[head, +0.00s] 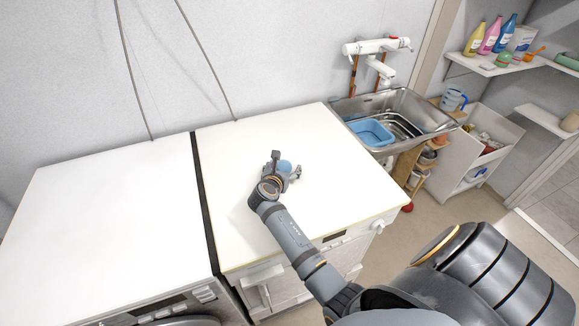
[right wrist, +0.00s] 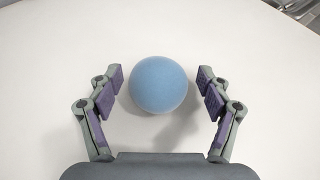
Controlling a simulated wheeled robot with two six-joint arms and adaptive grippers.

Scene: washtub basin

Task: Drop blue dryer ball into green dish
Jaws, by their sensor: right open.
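The blue dryer ball (right wrist: 158,85) lies on the white worktop, between the two fingers of my right gripper (right wrist: 160,95) in the right wrist view. The fingers are open, with a gap on each side of the ball. In the head view the ball (head: 285,166) shows partly behind my right gripper (head: 286,169), over the right-hand white top. I cannot make out a green dish for certain; a small green item (head: 504,60) sits on the upper shelf at the far right. My left gripper is not in view.
A metal sink (head: 440,124) with a blue basin (head: 370,133) stands right of the worktop (head: 330,130). Bottles (head: 491,35) stand on the upper shelf (head: 485,66). A white cart (head: 450,150) stands below. The left white top (head: 110,220) is clear.

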